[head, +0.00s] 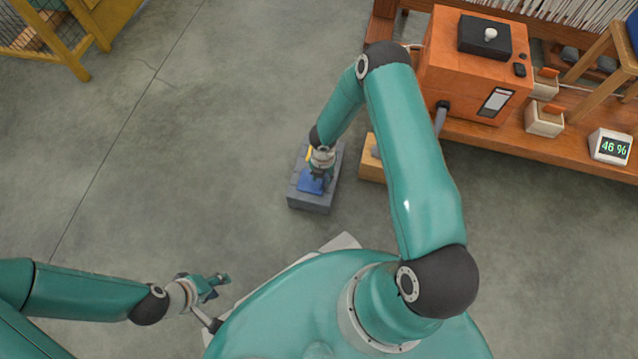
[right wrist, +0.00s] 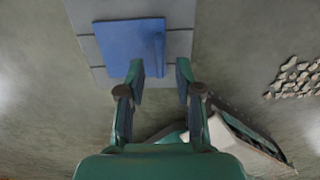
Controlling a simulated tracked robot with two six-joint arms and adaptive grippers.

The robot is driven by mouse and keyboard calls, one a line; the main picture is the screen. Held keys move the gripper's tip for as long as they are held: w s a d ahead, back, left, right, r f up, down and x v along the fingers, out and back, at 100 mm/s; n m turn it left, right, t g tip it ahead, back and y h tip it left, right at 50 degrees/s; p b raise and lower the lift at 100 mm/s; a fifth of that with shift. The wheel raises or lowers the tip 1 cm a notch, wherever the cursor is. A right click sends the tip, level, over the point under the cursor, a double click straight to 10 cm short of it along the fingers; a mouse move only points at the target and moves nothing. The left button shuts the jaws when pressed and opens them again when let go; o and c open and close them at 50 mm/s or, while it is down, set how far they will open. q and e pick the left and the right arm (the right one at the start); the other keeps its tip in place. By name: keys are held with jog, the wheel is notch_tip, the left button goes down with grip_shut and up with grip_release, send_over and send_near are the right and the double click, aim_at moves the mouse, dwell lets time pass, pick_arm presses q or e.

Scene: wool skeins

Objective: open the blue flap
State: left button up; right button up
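The blue flap (head: 311,184) lies on top of a grey box (head: 310,205) on the floor, and looks flat and closed. In the right wrist view the flap (right wrist: 125,42) is a blue square with a raised blue bar near its right edge. My right gripper (head: 320,172) is above the box and partly hides it in the head view. In the right wrist view the right gripper (right wrist: 161,78) is open and empty, its left finger overlapping the flap's lower edge; contact cannot be told. My left gripper (head: 214,287) is open and empty, at the lower left, away from the box.
A tan block (head: 372,170) stands just right of the grey box. A yellow cage (head: 95,25) is at upper left. The floor left of the box is clear.

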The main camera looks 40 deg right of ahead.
jog(key=shift+f+b, duration=0.35)
jog(key=shift+f, duration=1)
grip_shut()
